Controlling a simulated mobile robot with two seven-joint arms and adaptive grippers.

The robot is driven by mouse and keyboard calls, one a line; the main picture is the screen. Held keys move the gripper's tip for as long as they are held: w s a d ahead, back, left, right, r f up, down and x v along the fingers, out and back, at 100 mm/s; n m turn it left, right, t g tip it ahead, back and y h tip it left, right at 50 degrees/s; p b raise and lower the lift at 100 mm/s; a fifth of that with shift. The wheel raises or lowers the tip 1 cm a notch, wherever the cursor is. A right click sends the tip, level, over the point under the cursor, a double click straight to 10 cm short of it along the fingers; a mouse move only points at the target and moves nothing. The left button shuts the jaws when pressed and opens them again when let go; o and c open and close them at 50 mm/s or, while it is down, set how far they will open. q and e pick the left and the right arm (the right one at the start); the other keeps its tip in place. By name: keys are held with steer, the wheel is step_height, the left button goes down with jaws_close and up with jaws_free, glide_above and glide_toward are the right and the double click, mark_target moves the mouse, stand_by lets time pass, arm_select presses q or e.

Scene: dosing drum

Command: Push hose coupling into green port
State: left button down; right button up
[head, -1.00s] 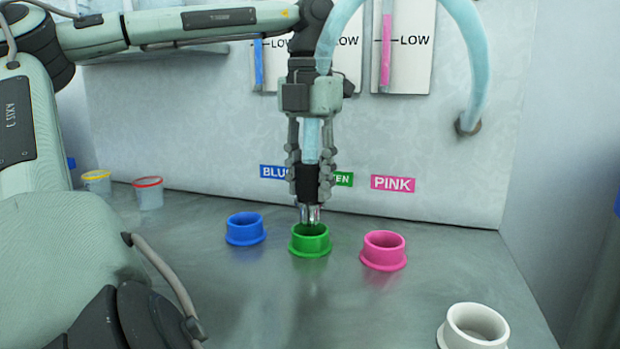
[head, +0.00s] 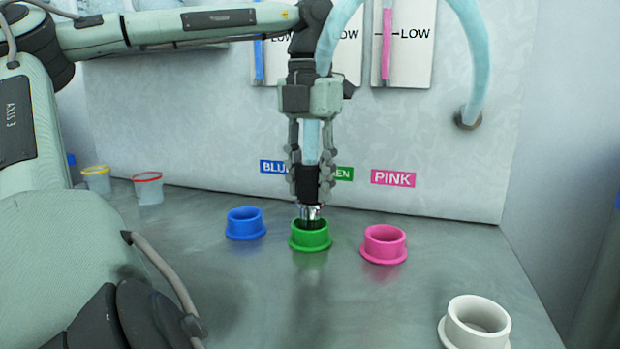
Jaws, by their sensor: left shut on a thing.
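The green port (head: 310,238) is an open ring on the grey bench, between the blue and pink ports. My left gripper (head: 310,188) points straight down above it and is shut on the hose coupling (head: 309,212). The coupling has a black collar between the fingers and a shiny metal end below. Its metal end is at the mouth of the green port, with the lower tip hidden behind the rim; how deep it sits I cannot tell. The pale blue hose (head: 338,30) runs up from the gripper and arches over to the back wall. My right gripper is not in view.
The blue port (head: 245,224) stands to the left, the pink port (head: 384,245) to the right, and a white ring (head: 474,325) at the front right. Two clear cups, yellow-rimmed (head: 97,181) and red-rimmed (head: 148,190), stand at the back left. The front middle is clear.

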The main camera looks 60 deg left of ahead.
mark_target(310, 163)
arm_select(q)
steer(key=shift+f, duration=0.35)
stand_by(0.3)
steer(key=shift+f+b, duration=0.95)
steer(key=c, duration=1)
jaws_free()
steer(key=shift+o, duration=0.2)
step_height(310, 163, up, 7)
steer(key=p, duration=0.6)
